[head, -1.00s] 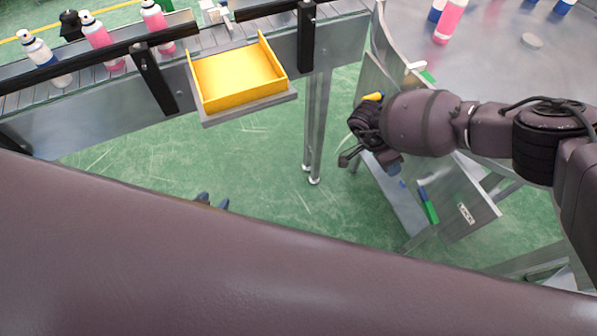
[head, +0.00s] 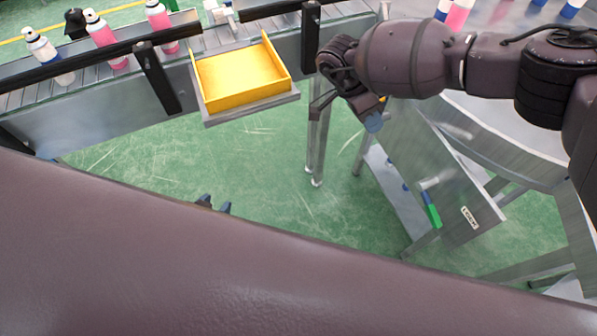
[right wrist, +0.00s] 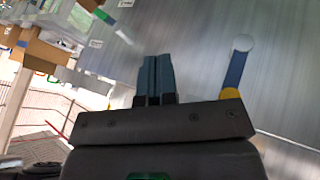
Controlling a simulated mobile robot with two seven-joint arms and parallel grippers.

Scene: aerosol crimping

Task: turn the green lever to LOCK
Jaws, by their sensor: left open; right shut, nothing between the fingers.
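The green lever (head: 432,213) is on the slanted metal panel at the right in the head view. It runs from a pale pivot down and slightly right, with its green end left of the LOCK label (head: 470,217) and apart from it. A green piece (right wrist: 103,16), probably the lever, shows at the top left of the right wrist view. My right gripper (head: 374,122) is up and left of the lever, not touching it. Its fingers (right wrist: 155,80) are shut and empty. My left gripper (head: 214,206) shows only its open tips past my arm, over the floor.
A yellow tray (head: 240,76) stands at the conveyor's edge, with several spray cans (head: 103,38) behind. A blue bar (right wrist: 237,68) with a pale and a yellow end is on the metal surface in the right wrist view. A round metal table (head: 510,140) is above the panel.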

